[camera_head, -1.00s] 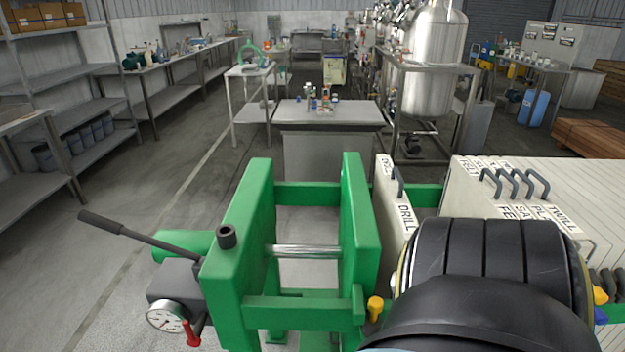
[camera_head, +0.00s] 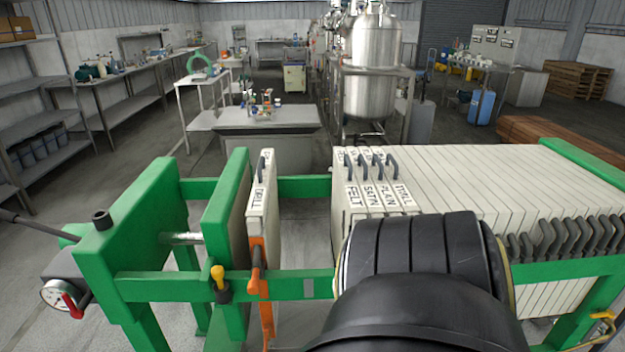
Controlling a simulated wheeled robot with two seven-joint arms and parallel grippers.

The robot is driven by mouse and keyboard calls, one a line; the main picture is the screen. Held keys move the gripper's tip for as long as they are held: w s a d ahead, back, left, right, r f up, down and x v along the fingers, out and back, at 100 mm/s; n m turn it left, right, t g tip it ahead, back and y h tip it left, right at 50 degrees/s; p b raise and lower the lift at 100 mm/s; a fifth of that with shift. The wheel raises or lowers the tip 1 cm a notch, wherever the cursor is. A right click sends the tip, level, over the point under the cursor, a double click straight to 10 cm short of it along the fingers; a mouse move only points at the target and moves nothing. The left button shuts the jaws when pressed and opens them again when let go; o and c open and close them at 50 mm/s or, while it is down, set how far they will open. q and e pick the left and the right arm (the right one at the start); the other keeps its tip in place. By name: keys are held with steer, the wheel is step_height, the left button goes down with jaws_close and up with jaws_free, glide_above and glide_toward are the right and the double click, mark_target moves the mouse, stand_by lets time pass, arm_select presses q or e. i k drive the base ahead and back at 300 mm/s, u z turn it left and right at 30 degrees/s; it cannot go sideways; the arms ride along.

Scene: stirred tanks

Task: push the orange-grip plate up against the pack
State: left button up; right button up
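The orange-grip plate (camera_head: 261,208) is a pale upright plate labelled DRILL, with a dark handle on top. Its orange side grip (camera_head: 259,285) shows at the front, at the green side rail. It stands just right of the green press plate (camera_head: 225,215). The pack (camera_head: 480,185) is a row of pale upright plates on the right; its nearest ones read FELT, SATIN, PLAIN and TWILL. A clear gap lies between the orange-grip plate and the pack. A black link of my arm covers the lower middle, in front of the pack. Neither gripper shows.
The green side rail (camera_head: 150,286) runs along the front. A yellow knob (camera_head: 218,272) stands beside the green press plate. A pressure gauge (camera_head: 57,294) with a red lever is at the left. Dark side grips (camera_head: 560,235) line the pack's front. A table and tank stand behind.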

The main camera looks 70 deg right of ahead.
mark_target(264, 243)
steer(key=k, duration=0.45)
steer(key=z, duration=1.75)
steer(key=i, duration=0.5)
steer(key=k, duration=1.1)
steer(key=z, duration=0.7)
steer(key=i, duration=1.1)
steer(key=u, duration=0.8)
